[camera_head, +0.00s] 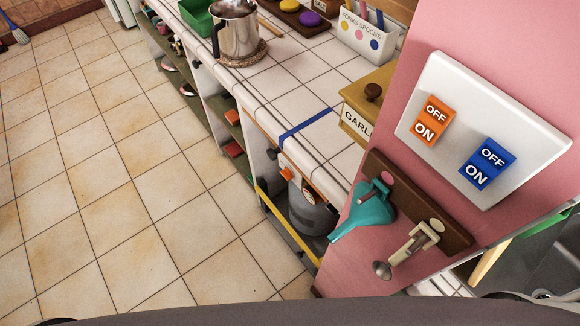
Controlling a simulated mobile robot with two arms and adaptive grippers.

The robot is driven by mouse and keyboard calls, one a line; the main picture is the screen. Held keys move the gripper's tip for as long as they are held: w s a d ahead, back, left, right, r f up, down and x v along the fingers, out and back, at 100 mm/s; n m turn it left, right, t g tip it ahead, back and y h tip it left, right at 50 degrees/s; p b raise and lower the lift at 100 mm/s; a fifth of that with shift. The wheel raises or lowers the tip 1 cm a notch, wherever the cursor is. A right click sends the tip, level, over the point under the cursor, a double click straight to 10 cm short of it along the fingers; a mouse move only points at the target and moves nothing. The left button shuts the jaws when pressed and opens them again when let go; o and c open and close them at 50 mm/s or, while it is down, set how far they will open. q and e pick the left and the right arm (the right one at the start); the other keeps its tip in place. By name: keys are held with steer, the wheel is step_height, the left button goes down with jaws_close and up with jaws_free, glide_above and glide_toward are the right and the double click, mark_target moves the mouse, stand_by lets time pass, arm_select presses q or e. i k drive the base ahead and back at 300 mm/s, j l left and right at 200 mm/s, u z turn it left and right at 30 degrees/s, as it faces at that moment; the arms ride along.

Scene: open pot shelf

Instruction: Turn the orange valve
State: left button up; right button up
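No part that I can clearly make out as an orange valve shows. A grey rounded vessel, like a gas cylinder (308,214), stands in the open space under the tiled counter, partly hidden by the counter edge and the pink wall. Small orange parts (309,193) show just above it near the counter's front edge; they are too small to tell whether one is the valve. Neither my left nor my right gripper is in view.
A pink wall (350,262) at right carries a white plate with an orange switch (433,121) and a blue switch (487,163). A teal funnel (368,212) hangs below. A steel pot (238,35) stands on the counter (300,85). The tiled floor (110,190) at left is clear.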

mark_target(288, 173)
steer(key=j+z, duration=0.1)
steer(key=z, duration=0.45)
steer(key=i+j+z, duration=0.15)
steer(key=j+z, duration=0.25)
steer(key=j, duration=0.6)
steer(key=j+z, duration=0.45)
steer(key=j, duration=0.5)
